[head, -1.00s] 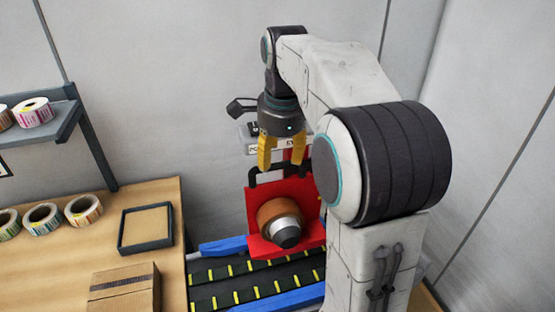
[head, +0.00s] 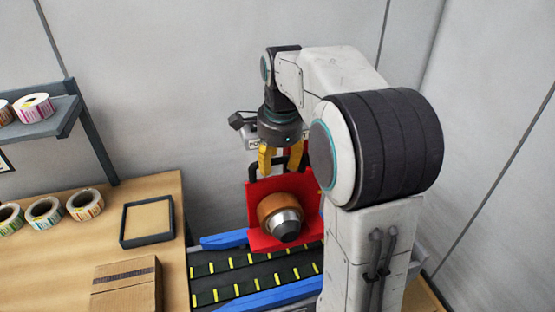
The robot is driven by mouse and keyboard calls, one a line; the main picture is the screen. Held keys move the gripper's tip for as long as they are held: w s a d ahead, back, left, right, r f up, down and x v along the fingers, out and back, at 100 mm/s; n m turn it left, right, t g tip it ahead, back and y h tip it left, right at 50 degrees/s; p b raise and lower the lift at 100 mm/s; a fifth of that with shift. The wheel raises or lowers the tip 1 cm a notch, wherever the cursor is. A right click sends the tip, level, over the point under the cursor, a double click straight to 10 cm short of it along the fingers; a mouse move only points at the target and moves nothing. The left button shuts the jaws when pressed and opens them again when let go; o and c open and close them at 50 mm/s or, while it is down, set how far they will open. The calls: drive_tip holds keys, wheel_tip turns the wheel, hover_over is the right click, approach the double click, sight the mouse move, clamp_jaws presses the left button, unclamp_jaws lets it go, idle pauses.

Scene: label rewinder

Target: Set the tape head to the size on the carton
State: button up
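The tape head is a red plate (head: 258,238) with an orange-brown roll and a grey hub (head: 286,222) on its front, standing over a dark conveyor. A dark handle shows at its top edge, partly behind my gripper. I cannot tell whether the fingers touch the handle. The carton (head: 126,283) is a closed brown box with a dark tape strip, on the wooden table at the lower left. No size can be read on it.
The conveyor (head: 236,274) has yellow marks and blue rails. A dark-framed tray (head: 146,238) lies on the table (head: 70,262), with several label rolls (head: 85,204) to its left. A grey shelf (head: 50,118) holds more rolls. A partly hidden grey panel with lettering (head: 252,143) stands behind my gripper.

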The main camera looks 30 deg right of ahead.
sight(277, 182)
clamp_jaws()
idle(0.5)
wheel_tip(277, 182, down, 6)
drive_tip(key=b, duration=0.5)
drive_tip(key=shift+s+f, duration=0.1)
drive_tip(key=shift+s, duration=0.1)
drive_tip(key=shift+c, duration=1.9)
unclamp_jaws()
drive_tip(key=o, duration=0.3)
drive_tip(key=shift+w, duration=0.25)
drive_tip(key=o, duration=0.3)
